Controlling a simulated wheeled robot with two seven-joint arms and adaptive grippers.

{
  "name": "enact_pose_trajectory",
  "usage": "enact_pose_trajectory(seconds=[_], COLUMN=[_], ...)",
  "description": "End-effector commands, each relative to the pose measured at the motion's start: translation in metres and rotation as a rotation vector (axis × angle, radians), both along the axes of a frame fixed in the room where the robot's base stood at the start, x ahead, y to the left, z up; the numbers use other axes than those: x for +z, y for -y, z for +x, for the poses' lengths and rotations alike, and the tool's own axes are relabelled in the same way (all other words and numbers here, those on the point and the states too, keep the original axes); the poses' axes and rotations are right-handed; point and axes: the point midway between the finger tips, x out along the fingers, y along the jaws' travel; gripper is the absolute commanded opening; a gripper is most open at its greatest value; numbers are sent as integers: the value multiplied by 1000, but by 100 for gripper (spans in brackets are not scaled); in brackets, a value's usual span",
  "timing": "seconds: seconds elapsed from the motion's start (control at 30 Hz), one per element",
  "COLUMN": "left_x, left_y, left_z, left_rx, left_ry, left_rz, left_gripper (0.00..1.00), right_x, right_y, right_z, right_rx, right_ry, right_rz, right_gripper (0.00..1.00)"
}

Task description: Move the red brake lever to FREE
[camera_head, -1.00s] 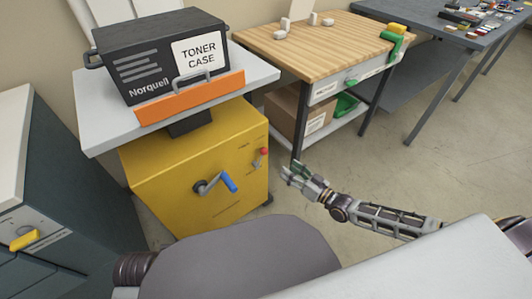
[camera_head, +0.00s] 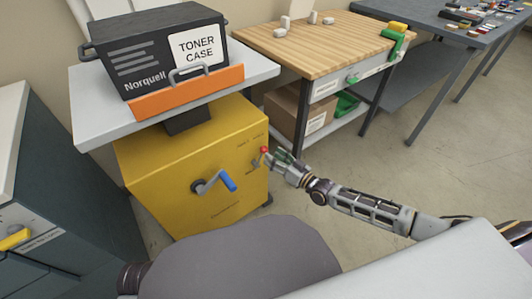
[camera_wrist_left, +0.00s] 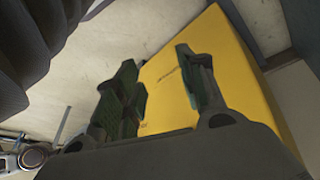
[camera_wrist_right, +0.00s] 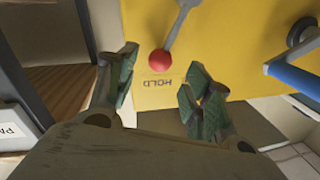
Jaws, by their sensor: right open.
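The brake lever has a red ball knob (camera_head: 264,149) and sits on the right part of the front of the yellow cabinet (camera_head: 150,170). In the right wrist view the red knob (camera_wrist_right: 160,62) ends a grey rod, beside an upside-down HOLD label. My right gripper (camera_head: 277,158) is open at the knob's right. In its wrist view the knob appears ahead, between the open fingers (camera_wrist_right: 160,72); contact is not visible. The FREE marking is not readable. My left gripper (camera_wrist_left: 160,85) is open and empty, with the yellow cabinet beyond it; it is hidden in the head view.
A blue-handled crank (camera_head: 228,181) sticks out left of the lever. A black toner case (camera_head: 160,50) stands on the grey platform (camera_head: 90,125) above, behind an orange lip. A wooden workbench (camera_head: 330,45) stands at the right. Open floor (camera_head: 450,140) lies right of my right arm.

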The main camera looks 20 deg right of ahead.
Motion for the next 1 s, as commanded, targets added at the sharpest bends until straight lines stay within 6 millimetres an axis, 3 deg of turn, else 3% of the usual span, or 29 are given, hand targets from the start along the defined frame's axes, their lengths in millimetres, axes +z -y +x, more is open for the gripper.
enact_pose_trajectory(seconds=[0.5,1.0], left_x=[-33,-36], left_y=[8,9], left_z=[1,3], left_rx=[11,14], left_ry=[39,50], left_rz=[-46,-52], left_gripper=[40,40], right_x=[-1,0], right_y=[-22,-25], right_z=[39,44], right_rx=[0,0], right_ry=[0,-1], right_rz=[1,0], right_gripper=[51,50])
